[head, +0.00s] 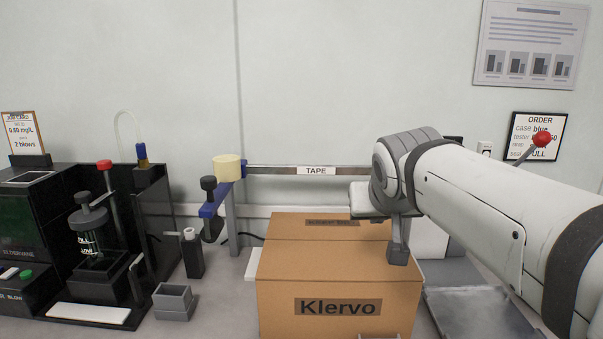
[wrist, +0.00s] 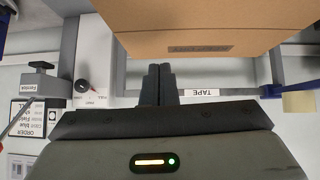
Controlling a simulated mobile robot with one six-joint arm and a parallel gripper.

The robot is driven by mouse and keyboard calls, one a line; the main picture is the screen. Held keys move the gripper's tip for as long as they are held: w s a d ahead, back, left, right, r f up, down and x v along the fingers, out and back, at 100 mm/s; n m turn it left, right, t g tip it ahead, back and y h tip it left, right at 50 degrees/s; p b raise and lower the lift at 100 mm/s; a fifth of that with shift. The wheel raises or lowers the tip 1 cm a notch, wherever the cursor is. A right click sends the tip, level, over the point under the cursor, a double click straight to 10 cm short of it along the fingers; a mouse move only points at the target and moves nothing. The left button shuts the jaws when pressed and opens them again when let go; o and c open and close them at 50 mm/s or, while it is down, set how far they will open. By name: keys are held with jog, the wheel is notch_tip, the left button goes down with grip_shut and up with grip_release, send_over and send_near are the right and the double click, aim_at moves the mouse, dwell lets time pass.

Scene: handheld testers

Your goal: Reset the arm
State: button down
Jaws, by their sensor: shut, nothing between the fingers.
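My arm comes in from the right in the head view. My gripper (head: 398,256) points down at the right part of a brown cardboard box labelled Klervo (head: 285,288). In the wrist view my gripper (wrist: 159,68) has its two dark fingers together with nothing between them. The box (wrist: 205,22) is beyond the fingertips there, and that view is upside down. I cannot tell whether the fingers touch the box. My arm hides part of the bench and wall behind it.
A tape bar (head: 315,171) with a tape roll (head: 228,168) runs behind the box. Black tester equipment (head: 95,240) stands at the left, with a small grey bin (head: 173,301) beside it. A grey metal tray (head: 475,312) lies right of the box. A red-knobbed lever (head: 542,139) rises behind my arm.

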jog(key=s+d+f+g+p, duration=0.1)
jog(key=s+g+p, duration=0.5)
jog(key=s+p, duration=1)
jog(key=shift+s+d+f+g+y+p, duration=0.3)
jog(key=shift+f+y+p, duration=0.15)
jog(key=shift+p, duration=0.1)
